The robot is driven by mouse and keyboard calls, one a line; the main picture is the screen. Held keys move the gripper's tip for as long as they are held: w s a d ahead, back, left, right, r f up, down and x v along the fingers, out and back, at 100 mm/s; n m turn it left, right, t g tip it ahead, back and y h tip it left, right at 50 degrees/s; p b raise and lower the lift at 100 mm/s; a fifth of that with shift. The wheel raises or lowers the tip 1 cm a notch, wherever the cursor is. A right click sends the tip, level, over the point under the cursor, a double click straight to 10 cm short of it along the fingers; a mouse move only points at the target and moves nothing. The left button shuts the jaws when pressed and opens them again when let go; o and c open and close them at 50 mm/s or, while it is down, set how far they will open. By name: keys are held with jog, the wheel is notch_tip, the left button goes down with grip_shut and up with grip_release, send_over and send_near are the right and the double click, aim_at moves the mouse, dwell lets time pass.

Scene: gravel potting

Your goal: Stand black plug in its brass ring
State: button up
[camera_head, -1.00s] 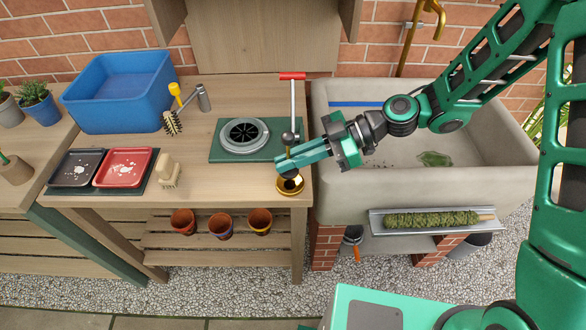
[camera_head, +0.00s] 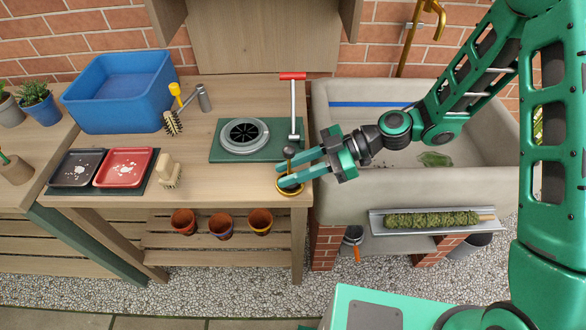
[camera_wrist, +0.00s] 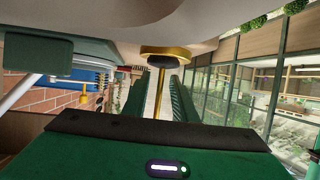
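The black plug shows in the head view as a dark knob (camera_head: 289,150) on a thin stem, upright at the bench's front right corner. The brass ring (camera_head: 290,191) lies on the bench directly under it. My gripper (camera_head: 284,170) is open, with one finger on each side of the stem. In the wrist view the brass-coloured stem (camera_wrist: 160,105) runs between the two ribbed fingers (camera_wrist: 160,92), with gaps beside it, to a round brass piece (camera_wrist: 165,53). The fingers partly hide the stem in the head view, and I cannot see clearly how the plug's foot sits in the ring.
A red-handled lever (camera_head: 292,77) stands just behind, beside a green plate with a round grey fitting (camera_head: 245,134). The stone sink (camera_head: 460,178) adjoins on the right. Black and red trays (camera_head: 123,168), a brush (camera_head: 170,172) and a blue tub (camera_head: 118,95) are to the left.

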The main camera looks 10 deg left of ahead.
jog(key=shift+r, duration=0.1)
jog(key=v, duration=1)
jog(key=shift+w+d+r, duration=0.1)
jog(key=shift+w+d, duration=0.15)
jog(key=shift+w+d+r, duration=0.2)
jog(key=shift+d+r, duration=0.05)
jog(key=shift+d, duration=0.35)
